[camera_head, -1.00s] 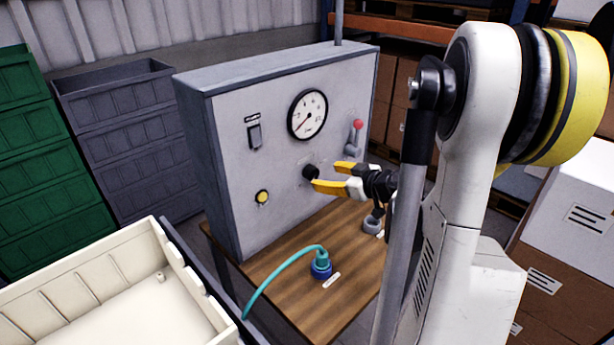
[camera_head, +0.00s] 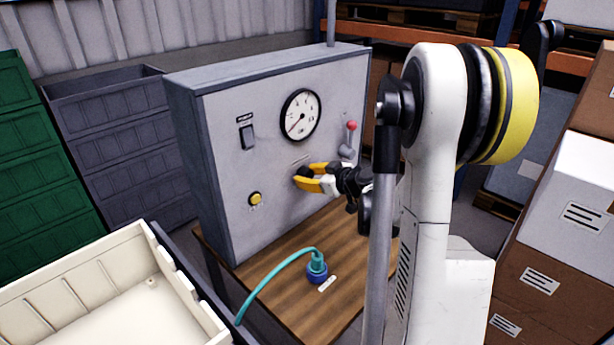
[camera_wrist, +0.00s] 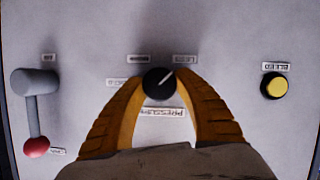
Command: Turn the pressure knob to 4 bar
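The black pressure knob (camera_wrist: 158,86) is on the panel front, with a white pointer line slanting to the upper right in the wrist view. It is mostly hidden by the fingers in the head view. My gripper (camera_wrist: 160,82) has one yellow finger on each side of the knob, and both tips appear to touch it. In the head view my gripper (camera_head: 306,175) reaches the panel from the right. The round pressure gauge (camera_head: 300,115) sits above the knob; its needle points to the lower left, near the low end. Its numbers are too small to read.
A red-tipped lever (camera_wrist: 36,110) and a yellow button (camera_wrist: 274,86) flank the knob. A switch (camera_head: 247,137) is left of the gauge. A blue connector with a teal cable (camera_head: 317,268) stands on the wooden table (camera_head: 285,290). A cream crate (camera_head: 150,265) is in front.

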